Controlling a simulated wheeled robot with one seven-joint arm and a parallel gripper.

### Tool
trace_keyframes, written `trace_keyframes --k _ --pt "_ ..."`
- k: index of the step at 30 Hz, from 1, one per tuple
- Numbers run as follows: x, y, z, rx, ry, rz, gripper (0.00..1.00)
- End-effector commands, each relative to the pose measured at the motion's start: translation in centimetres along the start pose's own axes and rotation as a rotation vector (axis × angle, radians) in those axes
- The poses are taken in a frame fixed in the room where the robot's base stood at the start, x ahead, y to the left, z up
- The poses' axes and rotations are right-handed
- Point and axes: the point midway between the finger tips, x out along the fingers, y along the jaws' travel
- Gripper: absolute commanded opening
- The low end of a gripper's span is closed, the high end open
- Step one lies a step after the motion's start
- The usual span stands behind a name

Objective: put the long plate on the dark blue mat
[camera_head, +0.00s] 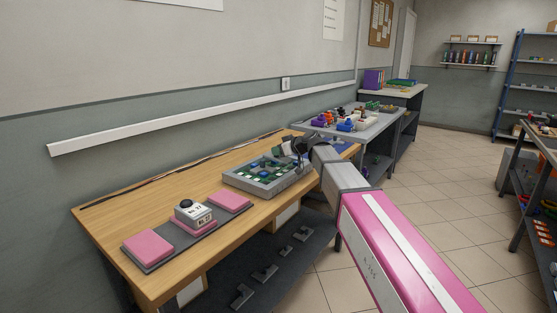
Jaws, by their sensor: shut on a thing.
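My gripper (301,159) is over the right part of the wooden bench, at the far side of a grey tray. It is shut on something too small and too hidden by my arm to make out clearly. I cannot pick out the long plate for certain. The grey tray (262,196) holds several green and dark pieces. A dark blue patch, probably the dark blue mat (343,146), shows at the bench's right end, partly hidden behind my arm.
A dark grey board with pink pads (149,246) and a white, black-topped device (193,213) stands at the bench's near left. A grey table (373,133) with coloured parts adjoins the right end. Brackets lie on the shelf below.

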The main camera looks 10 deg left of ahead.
Motion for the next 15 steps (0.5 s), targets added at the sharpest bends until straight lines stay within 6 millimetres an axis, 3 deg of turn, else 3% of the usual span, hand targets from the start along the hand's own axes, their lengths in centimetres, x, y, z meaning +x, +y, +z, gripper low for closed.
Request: trace_keyframes --k 15 --pt "1.5 0.2 3.5 0.001 0.001 0.000 0.00"
